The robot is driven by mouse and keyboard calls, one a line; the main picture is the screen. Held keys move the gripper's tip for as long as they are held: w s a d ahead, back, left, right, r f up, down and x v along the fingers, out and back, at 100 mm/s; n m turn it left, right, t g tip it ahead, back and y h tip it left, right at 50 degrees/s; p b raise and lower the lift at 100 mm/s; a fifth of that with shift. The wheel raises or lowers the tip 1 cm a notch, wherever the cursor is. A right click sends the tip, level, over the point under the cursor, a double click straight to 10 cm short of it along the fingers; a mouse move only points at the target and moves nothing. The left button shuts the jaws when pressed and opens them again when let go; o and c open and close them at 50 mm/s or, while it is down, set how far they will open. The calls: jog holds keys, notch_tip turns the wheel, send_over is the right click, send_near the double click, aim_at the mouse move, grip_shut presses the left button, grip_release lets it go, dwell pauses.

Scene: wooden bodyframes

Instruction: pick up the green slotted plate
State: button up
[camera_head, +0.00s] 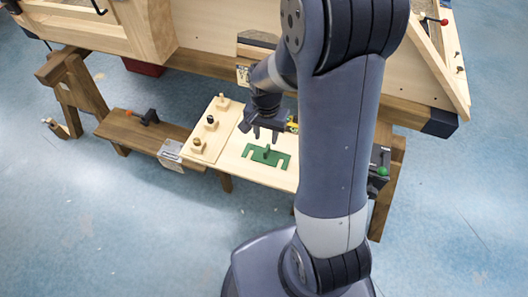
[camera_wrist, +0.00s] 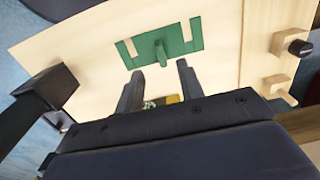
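The green slotted plate (camera_head: 267,155) lies on a pale wooden board (camera_head: 234,165) on a low bench. A small green knob stands up from its middle. In the wrist view the plate (camera_wrist: 185,41) is beyond my fingertips, with its knob pointing toward the gap between them. My gripper (camera_head: 262,136) is above the board, close to the plate and apart from it. In the wrist view my gripper (camera_wrist: 160,78) has its two fingers spread, with nothing between the tips. My arm hides the right part of the bench.
A strip with several knobbed wooden blocks (camera_head: 211,122) stands left of the plate. A dark clamp-like tool (camera_head: 148,117) sits farther left on the brown bench (camera_head: 118,124). The large wooden frame (camera_head: 205,30) overhangs behind. A device with a green knob (camera_head: 382,170) is at the right.

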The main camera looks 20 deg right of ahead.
aim_at(267, 149)
notch_tip(267, 149, down, 7)
jog(key=shift+w+d+r+b, duration=0.1)
jog(key=shift+w+d+b, duration=0.05)
jog(key=shift+b, duration=0.5)
grip_shut()
